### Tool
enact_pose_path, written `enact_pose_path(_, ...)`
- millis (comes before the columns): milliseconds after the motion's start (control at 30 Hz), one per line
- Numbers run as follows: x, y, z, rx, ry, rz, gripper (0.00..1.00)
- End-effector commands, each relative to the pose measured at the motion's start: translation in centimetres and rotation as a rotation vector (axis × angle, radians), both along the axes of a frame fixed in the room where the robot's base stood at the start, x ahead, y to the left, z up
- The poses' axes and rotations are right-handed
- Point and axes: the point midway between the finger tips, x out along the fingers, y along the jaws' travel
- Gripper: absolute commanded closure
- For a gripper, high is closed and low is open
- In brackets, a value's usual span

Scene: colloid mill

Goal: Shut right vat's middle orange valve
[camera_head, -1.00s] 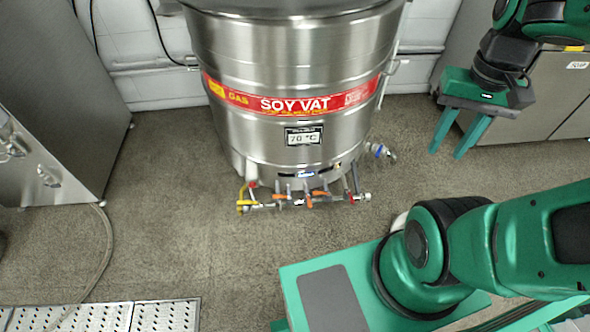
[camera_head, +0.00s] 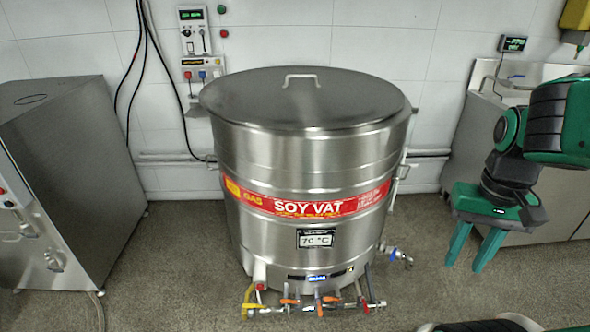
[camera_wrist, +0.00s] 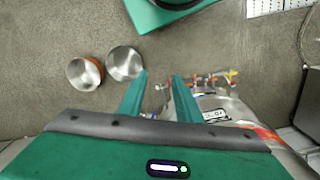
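The steel soy vat (camera_head: 250,235) stands in the middle of the head view. Low on its front is a row of small valves with yellow, orange and red handles. One orange handle (camera_head: 290,301) sits left of centre, and another orange handle (camera_head: 330,299) sits to its right. I cannot tell their exact turn. My gripper (camera_head: 477,265) is at the right of the vat, fingers apart, empty and pointing down. In the wrist view, the valve row (camera_wrist: 205,82) shows beyond and right of the open fingers (camera_wrist: 160,75), not touching them.
A steel cabinet (camera_head: 65,165) stands left of the vat, and a steel counter (camera_head: 560,190) stands behind my gripper. A wall control panel (camera_head: 196,45) hangs behind. Two metal pots (camera_wrist: 86,73) (camera_wrist: 124,63) show in the wrist view. Floor before the valves looks clear.

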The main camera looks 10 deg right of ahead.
Motion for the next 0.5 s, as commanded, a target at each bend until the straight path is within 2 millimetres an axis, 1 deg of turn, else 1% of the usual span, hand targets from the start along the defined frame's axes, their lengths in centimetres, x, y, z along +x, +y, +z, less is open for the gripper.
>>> enact_pose_path(33, 0.0, 0.0, 0.0, 0.000, 0.000, 0.000, 0.78)
enact_pose_path(67, 0.0, 0.0, 0.0, 0.000, 0.000, 0.000, 0.85)
enact_pose_path(100, 0.0, 0.0, 0.0, 0.000, 0.000, 0.000, 0.95)
enact_pose_path(133, 0.0, 0.0, 0.0, 0.000, 0.000, 0.000, 1.00)
enact_pose_path(233, 0.0, 0.0, 0.0, 0.000, 0.000, 0.000, 1.00)
enact_pose_path(267, -0.8, 0.0, 0.3, 0.001, -0.009, 0.003, 1.00)
enact_pose_path(333, -0.9, -0.1, 0.4, -0.001, -0.015, 0.007, 1.00)
enact_pose_path(433, 0.2, -0.4, 0.2, -0.003, -0.015, 0.027, 1.00)
enact_pose_path(500, 1.5, -0.7, -0.2, -0.002, -0.015, 0.051, 1.00)
